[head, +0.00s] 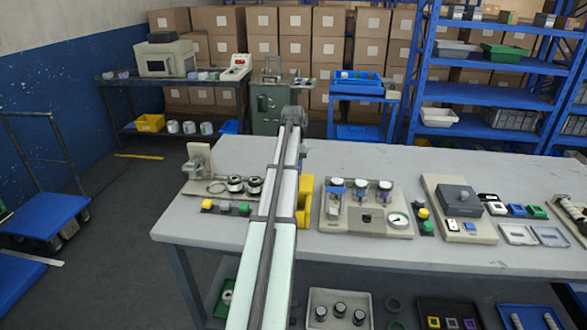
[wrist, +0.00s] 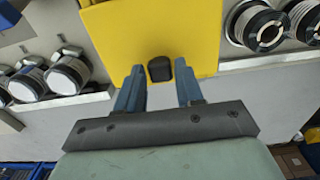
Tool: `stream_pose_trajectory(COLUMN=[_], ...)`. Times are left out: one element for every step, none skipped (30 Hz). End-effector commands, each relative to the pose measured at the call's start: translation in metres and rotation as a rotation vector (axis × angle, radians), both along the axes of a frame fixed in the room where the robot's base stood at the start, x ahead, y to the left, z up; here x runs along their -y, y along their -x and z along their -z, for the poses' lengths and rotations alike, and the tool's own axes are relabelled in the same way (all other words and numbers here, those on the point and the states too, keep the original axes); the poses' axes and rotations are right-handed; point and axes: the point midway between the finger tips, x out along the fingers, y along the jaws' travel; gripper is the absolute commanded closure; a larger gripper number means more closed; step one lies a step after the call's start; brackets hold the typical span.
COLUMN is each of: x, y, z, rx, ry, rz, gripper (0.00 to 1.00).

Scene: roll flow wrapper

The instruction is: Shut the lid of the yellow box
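The yellow box (head: 304,209) stands on the grey table, partly hidden behind my arm in the head view. In the wrist view, a flat yellow panel (wrist: 130,35), seemingly its lid, fills the top middle. A small black knob (wrist: 160,69) sits at the panel's near edge. My gripper (wrist: 160,74) is open, with its two blue-grey fingers apart on either side of the knob. Gaps show between the knob and both fingers. My gripper cannot be made out in the head view, and the lid's angle is unclear there.
Right of the box is a fixture with jars and a gauge (head: 399,221). Left of my arm are spools (head: 236,184) and coloured blocks (head: 226,206). In the wrist view, jars (wrist: 68,75) lie left and spools (wrist: 262,28) right of the yellow panel.

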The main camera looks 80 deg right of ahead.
Motion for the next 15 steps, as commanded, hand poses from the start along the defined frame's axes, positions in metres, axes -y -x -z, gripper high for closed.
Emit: stream_pose_trajectory(x=[0.0,0.0001,0.0001,0.0001,0.0001,0.0001,0.0,0.0,0.0,0.0,0.0,0.0,0.0,0.0,0.0], y=[0.0,0.0,0.0,0.0,0.0,0.0001,0.0001,0.0001,0.0001,0.0002,0.0002,0.0002,0.0002,0.0002,0.0003], z=[-0.0001,-0.0001,-0.0001,-0.0001,-0.0001,-0.0001,-0.0001,-0.0002,-0.0002,-0.0002,-0.0002,-0.0002,-0.0002,-0.0002,-0.0002], rx=[0.0,0.0,0.0,0.0,0.0,0.0,0.0,0.0,0.0,0.0,0.0,0.0,0.0,-0.001,-0.001], ry=[0.0,0.0,0.0,0.0,0.0,0.0,0.0,0.0,0.0,0.0,0.0,0.0,0.0,0.0,0.0], rz=[0.0,0.0,0.0,0.0,0.0,0.0,0.0,0.0,0.0,0.0,0.0,0.0,0.0,0.0,0.0], gripper=[0.69,0.72,0.76,0.78,0.81,0.85,0.88,0.91,0.95,0.98,1.0,1.0,1.0,1.0,1.0])
